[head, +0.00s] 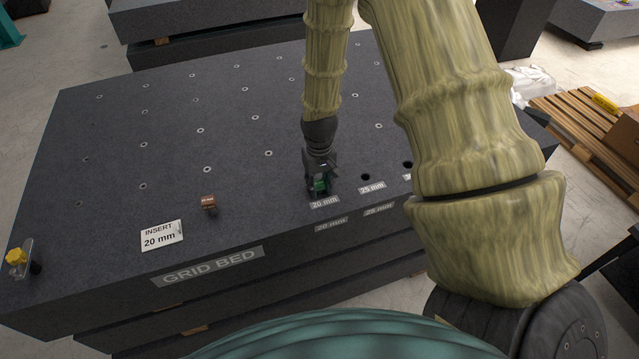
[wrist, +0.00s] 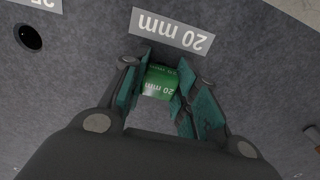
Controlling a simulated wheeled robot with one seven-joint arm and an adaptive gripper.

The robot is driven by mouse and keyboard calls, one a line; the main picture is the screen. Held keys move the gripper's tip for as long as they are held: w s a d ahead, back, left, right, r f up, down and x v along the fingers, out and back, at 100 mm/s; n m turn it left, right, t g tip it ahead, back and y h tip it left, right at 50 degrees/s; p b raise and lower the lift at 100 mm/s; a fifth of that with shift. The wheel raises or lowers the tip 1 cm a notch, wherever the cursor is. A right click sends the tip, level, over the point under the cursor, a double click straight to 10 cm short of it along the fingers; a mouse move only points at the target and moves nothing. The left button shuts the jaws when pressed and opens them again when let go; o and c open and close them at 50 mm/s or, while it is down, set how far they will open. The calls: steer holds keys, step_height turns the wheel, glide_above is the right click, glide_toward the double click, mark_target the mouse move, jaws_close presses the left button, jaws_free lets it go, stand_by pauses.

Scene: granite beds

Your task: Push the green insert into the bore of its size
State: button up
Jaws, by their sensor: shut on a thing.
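The green insert (head: 320,186) is between the fingers of my gripper (head: 319,178), just behind the 20 mm label (head: 324,202) on the granite bed (head: 110,195). In the wrist view the green insert (wrist: 158,84) shows "20 mm" on its side, and the teal pads of my gripper (wrist: 158,92) are shut on it. The 20 mm label (wrist: 171,30) lies just beyond it. The bore at that label is hidden by the insert and gripper, so I cannot tell how deep the insert sits. The 25 mm bore (head: 365,177) is open to the right.
Another dark bore (head: 407,164) is farther right, partly behind my arm. A small brown block (head: 208,202) and an "INSERT 20 mm" card (head: 162,236) lie to the left. A yellow-knobbed fixture (head: 17,257) stands at the left corner. The bed between is mostly clear.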

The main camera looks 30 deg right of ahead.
steer(key=shift+f, duration=0.15)
steer(key=shift+r, duration=0.2)
steer(key=shift+r+p, duration=0.4)
steer(key=shift+p, duration=0.1)
steer(key=o, duration=1.1)
steer(key=shift+c, duration=0.2)
steer(key=shift+r, duration=0.15)
